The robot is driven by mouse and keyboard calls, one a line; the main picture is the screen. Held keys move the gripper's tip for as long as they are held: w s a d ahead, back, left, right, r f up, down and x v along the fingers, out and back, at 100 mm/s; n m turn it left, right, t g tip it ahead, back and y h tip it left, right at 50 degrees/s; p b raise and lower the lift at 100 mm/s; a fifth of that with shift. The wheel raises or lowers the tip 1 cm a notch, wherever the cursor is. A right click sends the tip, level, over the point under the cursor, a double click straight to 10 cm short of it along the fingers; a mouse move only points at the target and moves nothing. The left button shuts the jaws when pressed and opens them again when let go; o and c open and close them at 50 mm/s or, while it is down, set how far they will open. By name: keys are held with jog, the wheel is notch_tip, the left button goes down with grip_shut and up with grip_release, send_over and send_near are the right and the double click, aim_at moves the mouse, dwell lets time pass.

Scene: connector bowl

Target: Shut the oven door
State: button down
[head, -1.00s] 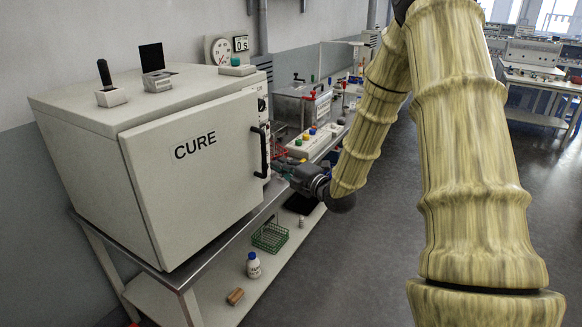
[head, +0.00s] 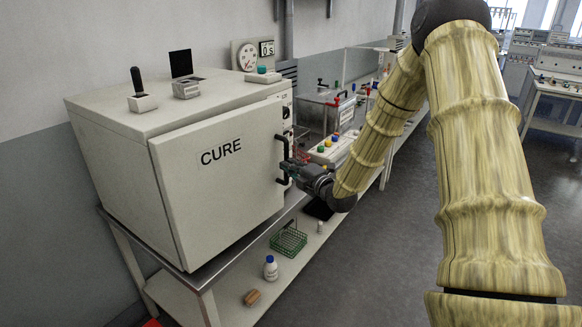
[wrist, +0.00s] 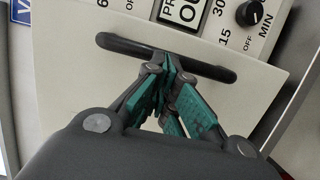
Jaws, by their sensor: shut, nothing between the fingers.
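The oven (head: 112,112) is a large off-white box on a metal bench. Its door (head: 215,180), marked CURE, looks nearly in line with the body; I cannot tell how wide any gap is. The black bar handle (head: 282,150) stands on the door's right side. My gripper (head: 290,168) is at the handle's lower half in the head view. In the wrist view my gripper (wrist: 172,72) is shut, its green-padded fingers together and overlapping the middle of the handle (wrist: 125,44). Nothing is between the fingers; contact with the handle is unclear.
A control panel with a timer knob (wrist: 249,13) lies just beyond the door edge. A button box (head: 330,151) stands on the bench to the right. A green wire basket (head: 288,240) and a white bottle (head: 270,268) sit on the lower shelf. The floor at right is clear.

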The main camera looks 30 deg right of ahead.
aim_at(275, 156)
jog(key=w, duration=0.1)
jog(key=w+b, duration=0.2)
jog(key=w, duration=0.1)
jog(key=shift+a+f, duration=0.15)
jog(key=shift+a, duration=0.1)
jog(key=shift+r, duration=0.4)
jog(key=shift+r, duration=0.1)
jog(key=shift+s, duration=0.15)
jog(key=s+d+b, duration=0.2)
jog(key=s+b, duration=0.2)
jog(key=s, duration=0.9)
jog(key=shift+s+d+f, duration=0.3)
jog(key=shift+d+f, duration=0.1)
jog(key=shift+s+f, duration=0.1)
